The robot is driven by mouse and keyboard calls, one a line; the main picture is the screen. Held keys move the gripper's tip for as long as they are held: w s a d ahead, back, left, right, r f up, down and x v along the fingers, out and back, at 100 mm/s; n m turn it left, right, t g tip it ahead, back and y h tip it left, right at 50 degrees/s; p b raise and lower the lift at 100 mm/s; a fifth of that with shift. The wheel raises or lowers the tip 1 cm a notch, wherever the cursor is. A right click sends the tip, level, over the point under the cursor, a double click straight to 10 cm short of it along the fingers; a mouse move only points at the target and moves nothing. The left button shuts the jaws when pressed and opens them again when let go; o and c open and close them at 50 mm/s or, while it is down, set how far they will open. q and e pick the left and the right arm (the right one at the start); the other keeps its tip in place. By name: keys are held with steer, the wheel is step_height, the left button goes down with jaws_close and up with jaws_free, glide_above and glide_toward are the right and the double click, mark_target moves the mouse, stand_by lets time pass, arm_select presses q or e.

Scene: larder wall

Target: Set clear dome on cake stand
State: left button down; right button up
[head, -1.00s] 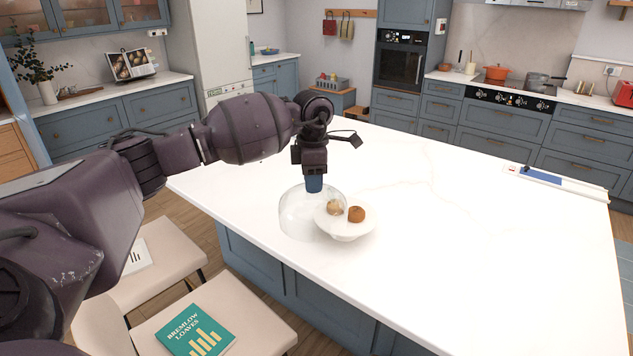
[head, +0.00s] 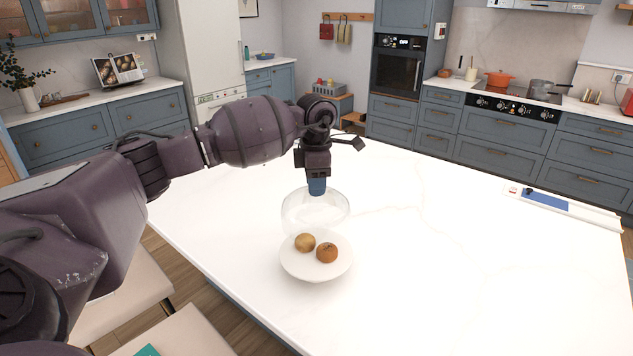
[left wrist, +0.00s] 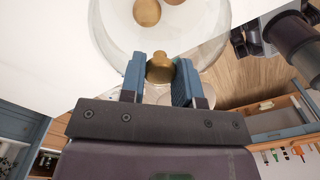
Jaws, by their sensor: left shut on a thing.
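The clear dome (head: 315,212) is upright, and my left gripper (head: 317,184) is shut on its knob from above. The left wrist view shows the brass-coloured knob (left wrist: 160,68) between the two blue fingers. The white cake stand (head: 317,274) is on the counter, just in front of the dome. It carries a tan round item (head: 305,243) and an orange-brown one (head: 327,252). The dome's lower edge overlaps the stand's far side in the head view; I cannot tell how high it hangs.
The white counter (head: 440,270) is mostly bare around the stand. A flat blue-and-white item (head: 545,200) lies at its far right edge. Pale seats (head: 120,295) are along the near left side. The hob and pots are on the far wall units.

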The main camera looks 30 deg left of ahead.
mark_target(316, 203)
arm_select(q)
steer(key=shift+s+f, duration=0.1)
steer(key=shift+f, duration=0.65)
steer(key=shift+f+b, duration=0.9)
steer(key=shift+f, duration=1.15)
step_height(316, 203, down, 4)
steer(key=shift+r+b, duration=0.2)
steer(key=shift+b, duration=1.05)
arm_select(e)
steer(key=shift+w+a+f+t, duration=0.15)
steer(key=shift+w+f+t, duration=0.15)
steer(key=shift+w+f, duration=0.6)
